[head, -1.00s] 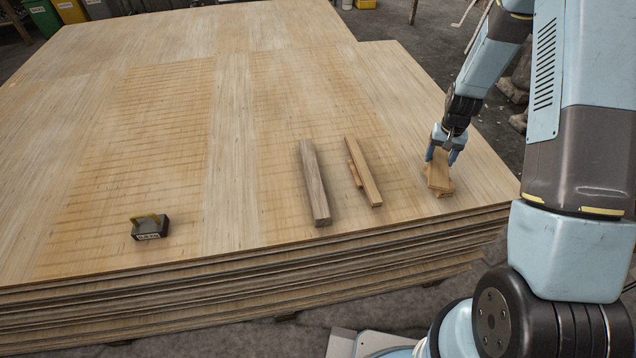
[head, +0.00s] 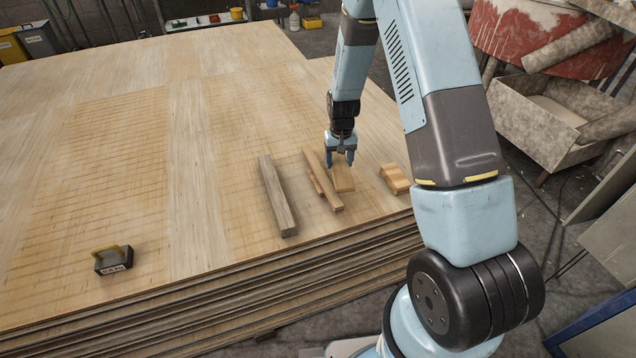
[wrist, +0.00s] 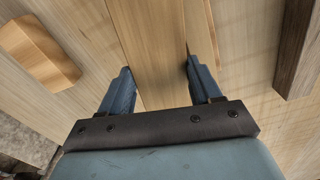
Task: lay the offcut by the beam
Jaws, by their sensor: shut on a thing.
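My gripper (head: 342,160) is shut on a flat pale wooden offcut (head: 343,179). The offcut also shows between the fingers in the wrist view (wrist: 150,45). In the head view it is just right of a long narrow light strip (head: 322,180); whether it touches the strip or the sheet below I cannot tell. The thick grey-brown beam (head: 277,196) lies further left, beyond the strip, and its dark side shows at the right of the wrist view (wrist: 298,45).
Another pale block (head: 396,179) lies to the right near the stack's edge. A dark block with a yellow handle (head: 113,260) sits at the left front. The veneer sheet (head: 200,170) is otherwise largely clear.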

